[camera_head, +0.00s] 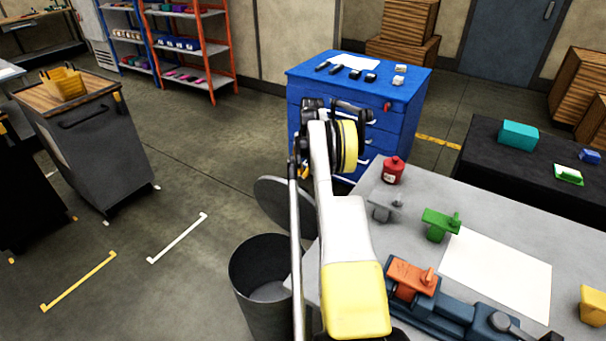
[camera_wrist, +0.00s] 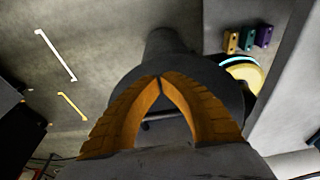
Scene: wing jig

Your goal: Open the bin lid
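The bin (camera_head: 262,296) is a dark grey cylinder on the floor beside the workbench's left end. Its mouth is open and I see into it. The round grey lid (camera_head: 272,198) stands steeply tilted up at the bin's far side, partly hidden by my arm. My gripper (camera_head: 303,172) is close to the lid's upper right side, mostly hidden behind my arm. In the wrist view, the orange fingers of my gripper (camera_wrist: 160,78) meet at their tips. A dark round surface, apparently the lid (camera_wrist: 228,92), lies behind them. I see nothing clearly held; contact with the lid cannot be told.
A blue drawer cabinet (camera_head: 400,120) stands beyond my arm. A dark cart (camera_head: 85,150) stands left, with open floor between.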

